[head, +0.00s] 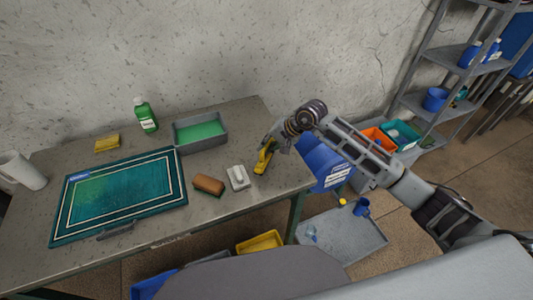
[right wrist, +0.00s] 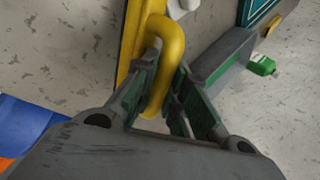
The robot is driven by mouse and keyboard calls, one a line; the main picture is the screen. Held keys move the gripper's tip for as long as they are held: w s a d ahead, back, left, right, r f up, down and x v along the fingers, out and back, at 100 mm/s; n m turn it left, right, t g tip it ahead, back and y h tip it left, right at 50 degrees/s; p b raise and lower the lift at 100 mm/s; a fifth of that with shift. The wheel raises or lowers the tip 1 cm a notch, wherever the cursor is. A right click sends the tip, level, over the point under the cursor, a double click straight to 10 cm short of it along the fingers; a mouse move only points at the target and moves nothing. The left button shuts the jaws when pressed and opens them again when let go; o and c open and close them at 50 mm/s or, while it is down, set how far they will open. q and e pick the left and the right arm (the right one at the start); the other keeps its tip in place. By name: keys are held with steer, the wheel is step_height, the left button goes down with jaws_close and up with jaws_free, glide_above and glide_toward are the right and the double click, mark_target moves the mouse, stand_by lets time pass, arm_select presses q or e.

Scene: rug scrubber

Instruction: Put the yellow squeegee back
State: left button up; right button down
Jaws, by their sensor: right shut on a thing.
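The yellow squeegee (head: 263,159) is at the right end of the grey table (head: 225,202), beside a white-and-grey brush. My right gripper (head: 277,141) reaches in from the right and is shut on the squeegee's handle. In the right wrist view the curved yellow handle of the squeegee (right wrist: 167,62) sits between the fingers of the right gripper (right wrist: 165,100). I cannot tell whether the squeegee touches the table. My left gripper is not in view.
A grey tray of green liquid (head: 200,131), a green bottle (head: 146,115), a yellow sponge (head: 107,143), a teal rug (head: 120,197), a brown brush (head: 208,185) and the white-and-grey brush (head: 238,177) occupy the table. A blue bin (head: 325,163) stands off its right edge.

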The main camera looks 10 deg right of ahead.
steer(key=shift+f, duration=0.4)
steer(key=shift+f, duration=0.1)
steer(key=shift+f+p, duration=0.35)
steer(key=shift+f, duration=1.35)
steer(key=shift+f, duration=0.2)
steer(key=c, duration=1.5)
jaws_free()
steer(key=shift+f, duration=0.1)
steer(key=shift+o, duration=0.2)
steer(key=shift+r, duration=0.2)
